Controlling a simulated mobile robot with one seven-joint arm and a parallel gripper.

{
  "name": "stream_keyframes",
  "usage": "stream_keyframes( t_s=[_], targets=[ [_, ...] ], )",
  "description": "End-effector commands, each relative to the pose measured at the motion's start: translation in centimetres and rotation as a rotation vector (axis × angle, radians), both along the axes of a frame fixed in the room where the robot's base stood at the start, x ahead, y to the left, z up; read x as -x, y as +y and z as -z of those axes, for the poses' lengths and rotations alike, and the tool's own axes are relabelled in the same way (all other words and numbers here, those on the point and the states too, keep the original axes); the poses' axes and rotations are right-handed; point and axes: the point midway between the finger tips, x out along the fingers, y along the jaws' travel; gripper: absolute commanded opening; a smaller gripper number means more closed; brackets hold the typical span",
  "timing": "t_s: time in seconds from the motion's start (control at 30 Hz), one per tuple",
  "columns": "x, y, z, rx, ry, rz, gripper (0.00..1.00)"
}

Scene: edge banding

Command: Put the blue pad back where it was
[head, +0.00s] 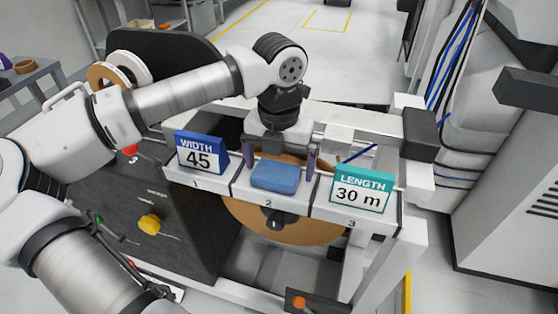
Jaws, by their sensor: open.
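The blue pad (275,176) lies on the middle section of a white shelf, above the number 2. My gripper (283,163) points down just over and behind the pad, its two fingers apart on either side of it. The jaws are open, and I cannot tell whether the fingers touch the pad. The pad's far edge is close under the gripper body.
A blue WIDTH 45 sign (201,155) stands on section 1 and a teal LENGTH 30 m sign (362,189) on section 3, close on both sides. A brown roll (305,229) sits below the shelf (265,203). A dark block (420,135) is at right.

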Motion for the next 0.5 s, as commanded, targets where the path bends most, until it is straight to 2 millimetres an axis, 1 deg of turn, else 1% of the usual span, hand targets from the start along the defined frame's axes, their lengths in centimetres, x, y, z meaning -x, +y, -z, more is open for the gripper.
stream_keyframes(
  t_s=[0.17, 0.27, 0.5],
  targets=[
    [-0.1, 0.0, -0.8, -0.001, -0.001, -0.001, 1.00],
    [-0.1, 0.0, -2.5, -0.001, -0.003, -0.002, 1.00],
    [-0.1, 0.0, -7.9, -0.001, -0.003, -0.002, 1.00]
  ],
)
